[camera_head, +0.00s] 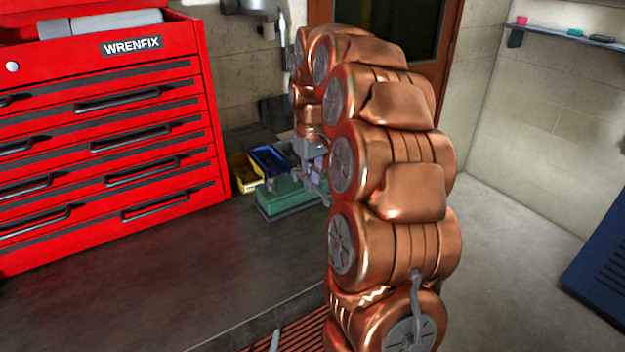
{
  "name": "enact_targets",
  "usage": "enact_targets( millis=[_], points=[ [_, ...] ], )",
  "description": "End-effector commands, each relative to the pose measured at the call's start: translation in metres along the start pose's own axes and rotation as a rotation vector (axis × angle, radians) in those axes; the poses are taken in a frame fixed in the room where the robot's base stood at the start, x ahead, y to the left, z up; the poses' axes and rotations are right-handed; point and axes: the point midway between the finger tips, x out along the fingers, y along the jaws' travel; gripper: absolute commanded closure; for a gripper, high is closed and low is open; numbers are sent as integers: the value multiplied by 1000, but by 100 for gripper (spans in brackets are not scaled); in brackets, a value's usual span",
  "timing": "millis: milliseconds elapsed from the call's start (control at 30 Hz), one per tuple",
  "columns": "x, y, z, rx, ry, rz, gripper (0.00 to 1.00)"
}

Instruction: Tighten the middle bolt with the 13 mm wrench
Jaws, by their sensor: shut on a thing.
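My gripper (316,178) is small and grey at the far end of my copper arm. It is low beside a green block-like unit (287,196), at that unit's right side. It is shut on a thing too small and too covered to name. I cannot tell whether the gripper or the held thing touches the green unit. No bolt can be made out, and I cannot pick out the 13 mm wrench. My arm hides part of the area to the right of the green unit.
A red tool chest (212,158) stands on the left. A yellow bin (244,174) and a blue bin (270,163) sit behind the green unit. The grey surface (170,265) in front of the chest is clear. A blue slotted panel (600,262) is at right.

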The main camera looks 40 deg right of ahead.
Motion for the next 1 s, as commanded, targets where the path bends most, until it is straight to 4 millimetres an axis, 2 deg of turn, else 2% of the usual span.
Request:
enact_targets(
  millis=[400,1000],
  points=[
    [1,-10,-1,146,2,0,100],
    [1,-15,-2,213,2,0,100]
  ],
)
